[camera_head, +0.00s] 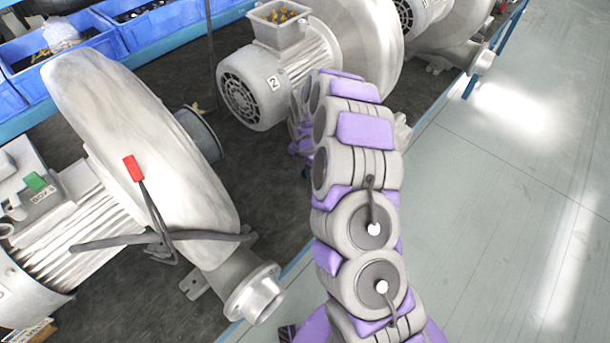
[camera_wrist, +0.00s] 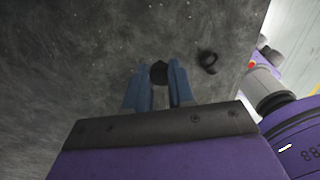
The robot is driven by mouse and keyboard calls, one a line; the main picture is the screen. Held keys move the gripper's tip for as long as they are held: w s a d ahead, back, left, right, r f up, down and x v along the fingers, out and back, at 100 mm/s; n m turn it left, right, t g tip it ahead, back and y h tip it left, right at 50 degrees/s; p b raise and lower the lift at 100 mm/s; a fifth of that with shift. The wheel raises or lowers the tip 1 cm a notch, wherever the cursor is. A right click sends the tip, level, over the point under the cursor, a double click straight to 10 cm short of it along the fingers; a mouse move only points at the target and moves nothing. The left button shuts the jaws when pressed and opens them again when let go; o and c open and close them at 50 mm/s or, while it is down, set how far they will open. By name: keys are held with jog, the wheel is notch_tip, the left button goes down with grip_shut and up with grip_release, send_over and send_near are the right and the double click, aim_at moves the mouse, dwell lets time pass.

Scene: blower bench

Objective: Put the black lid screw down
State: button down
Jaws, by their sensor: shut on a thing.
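In the wrist view, my gripper (camera_wrist: 165,79) points at the dark bench surface with its two blue fingers close together. A small black round thing, which looks like the black lid screw (camera_wrist: 158,72), sits between the fingertips, and the fingers are shut on it. I cannot tell whether it touches the surface. In the head view my own arm hides the gripper and the screw.
A dark ring-shaped thing (camera_wrist: 208,61) lies on the bench to the right of the fingers. In the head view, a large blower (camera_head: 140,130) with a red-tipped cable stands left. Blower 2 (camera_head: 275,85) carries an open box (camera_head: 279,24) of yellowish parts. Blue bins (camera_head: 90,40) line the back.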

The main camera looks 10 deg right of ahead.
jog(key=shift+f+b, duration=0.4)
jog(key=shift+f, duration=1.05)
jog(key=shift+f, duration=0.3)
jog(key=c, duration=1)
grip_release()
jog(key=shift+o, duration=0.2)
jog(key=shift+r, duration=0.1)
